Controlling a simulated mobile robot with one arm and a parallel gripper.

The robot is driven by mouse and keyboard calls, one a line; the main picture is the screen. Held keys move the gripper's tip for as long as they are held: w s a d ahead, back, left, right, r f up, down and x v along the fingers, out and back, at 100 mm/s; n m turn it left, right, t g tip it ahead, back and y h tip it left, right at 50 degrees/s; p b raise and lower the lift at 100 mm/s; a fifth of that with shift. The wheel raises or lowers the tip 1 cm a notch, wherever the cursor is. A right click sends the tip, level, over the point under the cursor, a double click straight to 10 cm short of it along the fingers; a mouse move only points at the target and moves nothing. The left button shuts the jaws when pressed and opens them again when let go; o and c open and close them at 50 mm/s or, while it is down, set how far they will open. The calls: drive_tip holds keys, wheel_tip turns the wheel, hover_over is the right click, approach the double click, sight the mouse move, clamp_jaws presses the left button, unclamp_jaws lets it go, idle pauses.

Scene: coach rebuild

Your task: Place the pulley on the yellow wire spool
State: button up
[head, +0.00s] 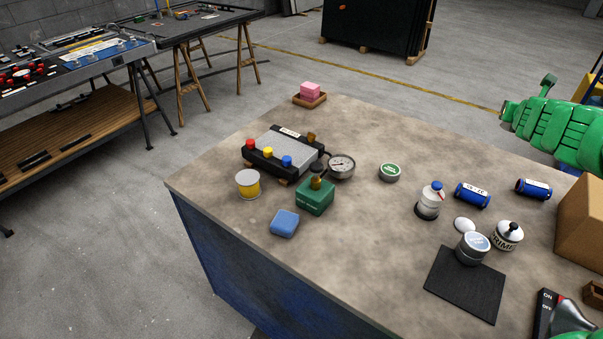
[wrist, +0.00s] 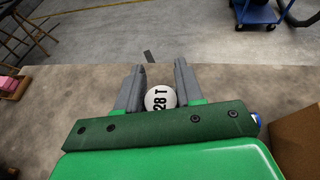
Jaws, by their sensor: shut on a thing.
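My gripper (wrist: 159,70) is shut on the pulley (wrist: 160,98), a round white-faced piece marked "28 T", held between the two grey fingers in the wrist view. The rest of the pulley is hidden. The yellow wire spool (head: 248,184) stands upright on the near left part of the bench in the head view. It has a pale top and a yellow band, and its top looks bare. The head view shows my green arm at the right, but not my fingers or the pulley. The spool does not show in the wrist view.
On the bench (head: 360,115), a device with coloured knobs (head: 282,153), a green block (head: 315,196), a gauge (head: 341,167) and a blue block (head: 285,223) stand near the spool. Bottles, blue cylinders and a cardboard box (head: 585,215) crowd the right. The bench's far middle is clear.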

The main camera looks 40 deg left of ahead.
drive_tip(key=shift+a+r+m+h, duration=0.15)
drive_tip(key=shift+a+m+h, duration=0.05)
drive_tip(key=shift+m+h, duration=0.1)
drive_tip(key=s+a+r+m+h, duration=0.1)
drive_tip(key=s+a, duration=0.1)
drive_tip(key=a, duration=0.6)
drive_tip(key=s+a, duration=0.3)
drive_tip(key=a, duration=0.6)
drive_tip(key=n+y, duration=0.1)
hover_over(251, 173)
wheel_tip(251, 173, down, 9)
drive_tip(key=shift+w+f, duration=0.1)
drive_tip(key=shift+f, duration=3.4)
drive_tip(key=shift+f, duration=0.15)
drive_tip(key=o, duration=1.1)
